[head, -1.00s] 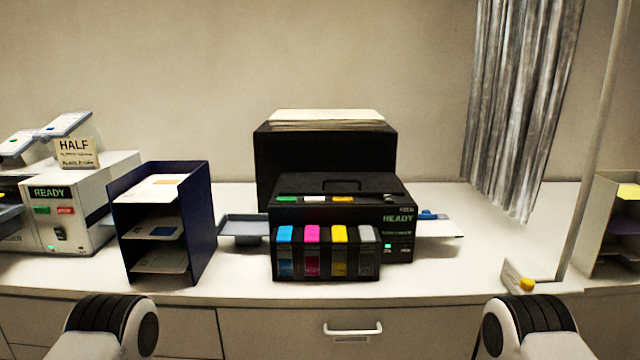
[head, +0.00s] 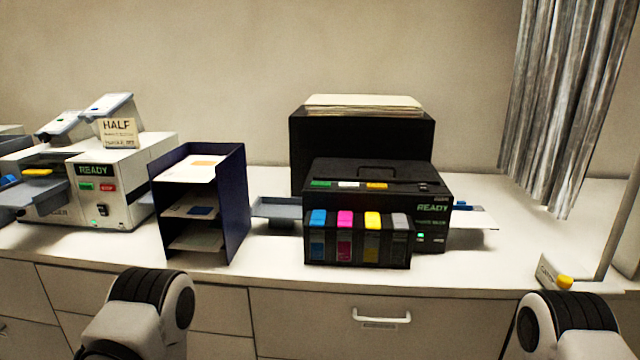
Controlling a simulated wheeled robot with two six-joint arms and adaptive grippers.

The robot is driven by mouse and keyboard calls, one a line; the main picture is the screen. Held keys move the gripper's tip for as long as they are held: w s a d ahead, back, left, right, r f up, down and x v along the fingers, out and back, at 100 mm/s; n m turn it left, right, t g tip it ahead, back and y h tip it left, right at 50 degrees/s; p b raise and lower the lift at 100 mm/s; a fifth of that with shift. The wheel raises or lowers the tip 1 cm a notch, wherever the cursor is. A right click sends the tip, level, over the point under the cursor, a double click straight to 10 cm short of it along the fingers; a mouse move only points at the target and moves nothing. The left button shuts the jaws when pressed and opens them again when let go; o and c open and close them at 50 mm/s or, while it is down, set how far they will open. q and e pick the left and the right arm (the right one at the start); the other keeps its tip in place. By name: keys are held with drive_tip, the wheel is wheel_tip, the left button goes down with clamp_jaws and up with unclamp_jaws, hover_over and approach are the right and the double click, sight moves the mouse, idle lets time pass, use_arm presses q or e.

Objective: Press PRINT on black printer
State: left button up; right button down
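The black printer (head: 380,178) stands on the white counter, right of centre in the head view. A green READY text shows on its right front, with a small lit green spot below it. Ink tanks (head: 358,240) in blue, magenta, yellow and grey sit at its front. On its top edge are a green, a white and a yellow-orange button or label (head: 321,184); their lettering is too small to read. Parts of my two arms show at the bottom left and bottom right, below the counter's front edge. Neither gripper's fingers are in view.
A dark blue paper sorter (head: 236,200) stands left of the printer. Further left is a white machine (head: 150,170) with a HALF sign (head: 118,132). A grey curtain (head: 565,100) hangs at right. A small box with a yellow button (head: 564,282) sits at the counter's right front.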

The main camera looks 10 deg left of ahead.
use_arm(q)
clamp_jaws()
idle(1.0)
